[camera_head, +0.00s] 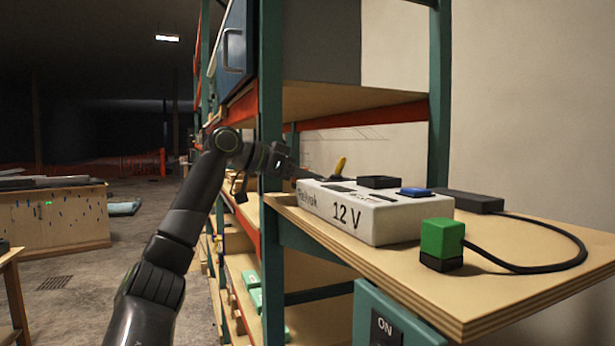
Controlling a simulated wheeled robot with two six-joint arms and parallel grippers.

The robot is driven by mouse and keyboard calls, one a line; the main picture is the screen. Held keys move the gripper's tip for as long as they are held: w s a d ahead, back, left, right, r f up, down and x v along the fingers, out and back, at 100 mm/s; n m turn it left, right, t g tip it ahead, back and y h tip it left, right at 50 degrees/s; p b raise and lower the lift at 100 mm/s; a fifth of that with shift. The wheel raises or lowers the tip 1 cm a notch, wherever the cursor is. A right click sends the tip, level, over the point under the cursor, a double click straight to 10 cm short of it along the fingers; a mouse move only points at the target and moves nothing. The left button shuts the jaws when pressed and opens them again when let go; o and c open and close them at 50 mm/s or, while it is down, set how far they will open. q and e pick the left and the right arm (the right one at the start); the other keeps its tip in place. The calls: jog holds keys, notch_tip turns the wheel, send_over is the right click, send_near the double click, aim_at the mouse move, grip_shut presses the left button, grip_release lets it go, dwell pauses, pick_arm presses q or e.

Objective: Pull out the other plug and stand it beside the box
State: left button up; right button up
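A white box (370,222) marked "12 V" sits on the wooden shelf board. Its top carries a black block (379,182), a blue piece (414,191) low on a dark base, and dark flat patches. A green plug-like block (442,238) with a black base stands upright on the board, right of the box, with a black cable. A small yellow piece (341,165) sticks up, tilted, at the box's far left end; I cannot tell what it is. My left gripper (308,174) is near that end, its fingers too small and dark to read. My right gripper is out of view.
The cable (570,262) loops to a black adapter (468,201) behind the box. A teal post (271,80) stands close to my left arm, and an upper shelf (335,101) is overhead. The board's front right corner is clear. A teal "ON" panel (392,322) is below.

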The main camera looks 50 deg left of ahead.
aim_at(293, 181)
pick_arm(q)
jog(key=shift+f, duration=0.35)
jog(key=shift+f+b, duration=0.6)
jog(key=shift+b, duration=0.15)
jog(key=o, duration=1.1)
jog(key=shift+c, duration=0.2)
jog(key=shift+s+a, duration=0.1)
jog(key=shift+s, duration=0.05)
jog(key=b+v, duration=0.2)
jog(key=v, duration=0.4)
jog(key=shift+s+a, duration=0.1)
jog(key=shift+s, duration=0.05)
jog(key=b+v, duration=0.1)
jog(key=v, duration=0.9)
jog(key=shift+s+a+r, duration=0.15)
jog(key=shift+s+r, duration=0.1)
jog(key=shift+s, duration=0.05)
